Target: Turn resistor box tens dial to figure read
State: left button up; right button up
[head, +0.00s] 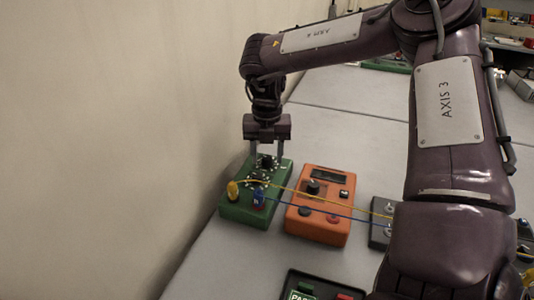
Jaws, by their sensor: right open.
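The green resistor box (241,213) lies on the grey bench near its left edge. It has two black dials with white marked rings, a far dial (266,162) and a near dial (258,178). A yellow plug (233,190) and a blue plug (259,198) stand at its near end. My right gripper (267,157) points down over the far dial, its two fingers apart on either side of it. I cannot tell whether the fingers touch the dial. The dial figures are too small to read. My left gripper is not in view.
An orange meter (318,225) with a dark display stands just right of the box. Yellow and blue leads cross it to a grey unit (381,233). A dark tray (318,284) with green and red pieces lies in front. A wall rises close on the left.

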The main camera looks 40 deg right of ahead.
aim_at(267, 158)
notch_tip(267, 158, up, 8)
jog(key=shift+f, duration=0.2)
jog(key=shift+a+f, duration=0.1)
dwell(0.6)
